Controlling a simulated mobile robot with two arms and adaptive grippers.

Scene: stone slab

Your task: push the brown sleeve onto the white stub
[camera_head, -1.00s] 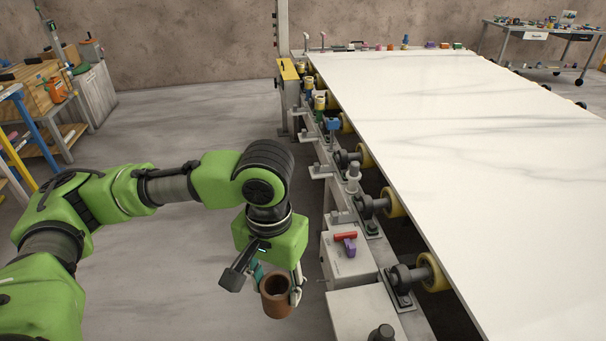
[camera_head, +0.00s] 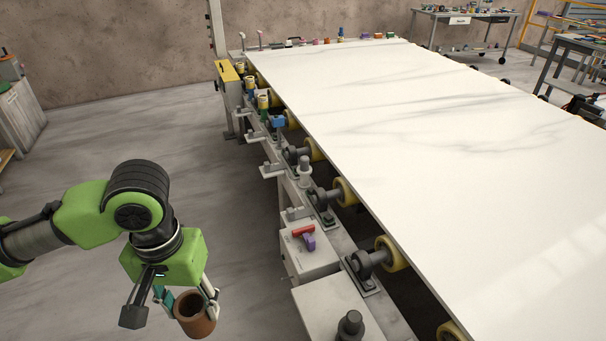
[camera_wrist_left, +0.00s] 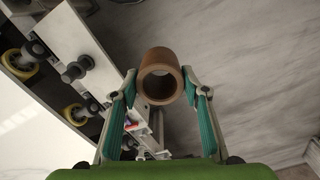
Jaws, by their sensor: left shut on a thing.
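The brown sleeve (camera_head: 195,325) is a short hollow cylinder with its open end facing up toward the head camera. My left gripper (camera_head: 188,300) is shut on it, one finger on each side, and holds it over the floor left of the slab table. The sleeve (camera_wrist_left: 160,60) also shows in the left wrist view between the fingertips (camera_wrist_left: 160,84). A pale grey upright stub (camera_head: 304,168) stands on the table's side rail, up and right of the sleeve and well apart from it; I cannot tell for certain that it is the white stub. My right gripper is not in view.
The large white slab (camera_head: 430,130) lies on yellow rollers (camera_head: 391,254). Grey boxes on the table's near side hold a red and a purple piece (camera_head: 308,240) and a dark knob (camera_head: 350,325). The floor (camera_head: 110,130) between arm and back wall is clear.

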